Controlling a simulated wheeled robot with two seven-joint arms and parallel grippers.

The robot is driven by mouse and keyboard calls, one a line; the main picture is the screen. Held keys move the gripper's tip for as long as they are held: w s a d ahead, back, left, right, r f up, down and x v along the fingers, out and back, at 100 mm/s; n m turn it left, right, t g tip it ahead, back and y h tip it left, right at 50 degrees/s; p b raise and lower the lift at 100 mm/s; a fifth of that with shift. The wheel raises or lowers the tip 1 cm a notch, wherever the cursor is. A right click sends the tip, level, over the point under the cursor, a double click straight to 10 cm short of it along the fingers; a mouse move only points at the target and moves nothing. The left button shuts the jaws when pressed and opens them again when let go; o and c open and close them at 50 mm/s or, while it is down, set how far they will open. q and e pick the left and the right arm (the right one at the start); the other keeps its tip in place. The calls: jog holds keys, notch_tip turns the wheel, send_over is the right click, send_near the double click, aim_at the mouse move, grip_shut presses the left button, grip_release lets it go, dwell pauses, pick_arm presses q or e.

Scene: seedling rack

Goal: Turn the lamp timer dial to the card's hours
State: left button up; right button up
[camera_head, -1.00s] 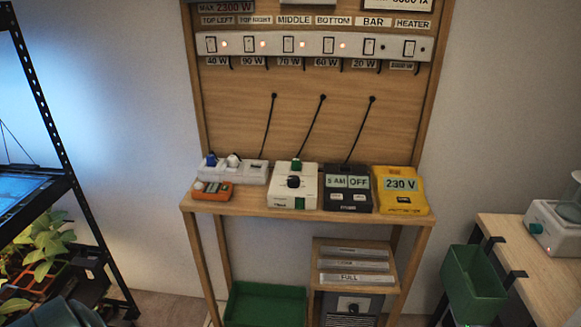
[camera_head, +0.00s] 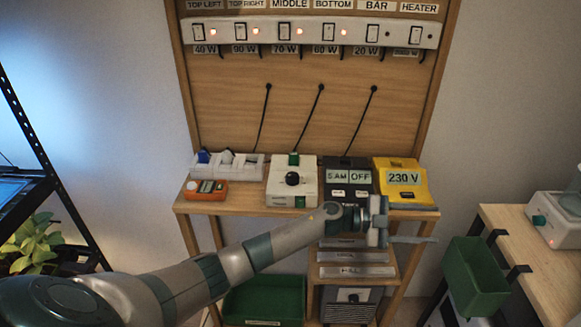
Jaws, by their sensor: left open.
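A white timer box (camera_head: 305,192) with a round black dial (camera_head: 292,179) stands on the wooden shelf. A green plug sits at its top; the dial marks are too small to read. Right of it is a dark box (camera_head: 348,192) with panels reading "5 AM" and "OFF". No card that clearly gives hours can be made out. My left gripper (camera_head: 404,226) is open and empty, in front of the shelf's edge, below and right of the dial, apart from it. My right gripper is not in view.
A switch strip (camera_head: 312,37) runs above. Below are a green tray (camera_head: 262,303) and a small cabinet; a green bin (camera_head: 476,279) hangs right.

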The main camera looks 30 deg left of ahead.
pick_arm(q)
notch_tip(320, 180, up, 2)
jog(key=r+m+g, duration=0.1)
jog(key=m+g, duration=0.2)
notch_tip(320, 180, up, 16)
jog(key=n+g+y+p, duration=0.1)
jog(key=n+g+y, duration=0.4)
jog(key=y, duration=1.2)
send_over(292, 174)
jog(key=m, duration=0.1)
jog(key=shift+w+d+r+g, duration=0.15)
jog(key=shift+w+g, duration=0.15)
jog(key=shift+w, duration=0.15)
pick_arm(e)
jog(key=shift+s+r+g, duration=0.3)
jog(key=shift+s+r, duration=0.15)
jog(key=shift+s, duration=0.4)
pick_arm(q)
jog(key=shift+f, duration=0.2)
jog(key=f+p, duration=0.1)
jog(key=f, duration=0.4)
jog(key=f+p, duration=0.2)
jog(key=f, duration=0.4)
jog(key=s+f+p, duration=0.1)
jog(key=f+p, duration=0.1)
jog(key=f, duration=0.4)
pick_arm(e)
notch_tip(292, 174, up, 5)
